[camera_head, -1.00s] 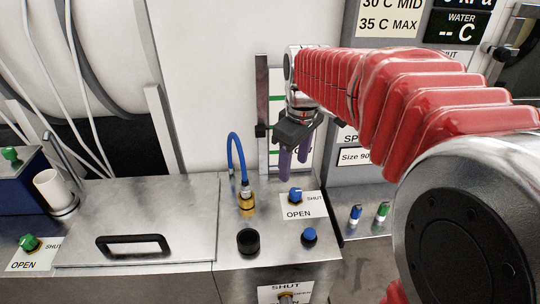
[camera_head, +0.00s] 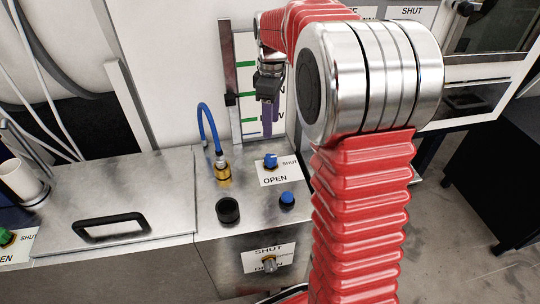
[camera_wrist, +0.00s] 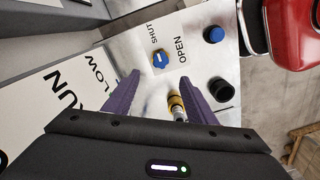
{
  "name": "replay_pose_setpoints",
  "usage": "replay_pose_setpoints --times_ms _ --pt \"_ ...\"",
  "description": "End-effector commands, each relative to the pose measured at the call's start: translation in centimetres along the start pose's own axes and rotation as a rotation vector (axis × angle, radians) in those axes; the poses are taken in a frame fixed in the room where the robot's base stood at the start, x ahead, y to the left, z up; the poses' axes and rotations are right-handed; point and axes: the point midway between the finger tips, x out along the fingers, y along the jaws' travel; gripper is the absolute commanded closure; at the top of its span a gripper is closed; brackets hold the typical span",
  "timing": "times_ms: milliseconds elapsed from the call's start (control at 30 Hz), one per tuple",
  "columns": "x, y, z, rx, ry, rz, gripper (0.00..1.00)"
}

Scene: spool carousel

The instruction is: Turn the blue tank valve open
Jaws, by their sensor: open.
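The blue tank valve (camera_head: 271,161) is a small blue knob with a pale mark, on the metal bench top. A white label (camera_head: 279,174) beside it reads SHUT and OPEN. The wrist view shows the blue knob (camera_wrist: 160,59) just beyond the fingertips, with SHUT and OPEN on its far side. I cannot clearly tell which word its mark points to. My gripper (camera_head: 269,130) has purple fingers and hangs behind and above the knob. In the wrist view my gripper (camera_wrist: 160,78) is open and empty, with the knob ahead of the gap, apart from both fingers.
A brass fitting (camera_head: 223,174) with a blue hose (camera_head: 207,124) stands left of the valve. A black cap (camera_head: 228,211) and a blue button (camera_head: 287,199) are nearer the front edge. Another labelled valve (camera_head: 269,264) is on the front face. A gauge board (camera_head: 247,80) stands behind.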

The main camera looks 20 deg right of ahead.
Motion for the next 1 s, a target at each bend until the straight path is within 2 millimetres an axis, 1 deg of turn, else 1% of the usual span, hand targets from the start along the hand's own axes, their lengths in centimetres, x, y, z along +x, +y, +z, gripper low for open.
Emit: replay_pose_setpoints --times_ms 167,267,800,1000 --pt "0.8 -0.1 0.0 0.000 -0.001 -0.002 0.49" --pt "1.7 -0.1 0.0 0.000 -0.001 -0.002 0.49" --pt "9.9 -0.1 0.0 0.001 -0.001 -0.003 0.49" --pt "12.6 0.0 0.0 0.001 -0.001 -0.002 0.49"
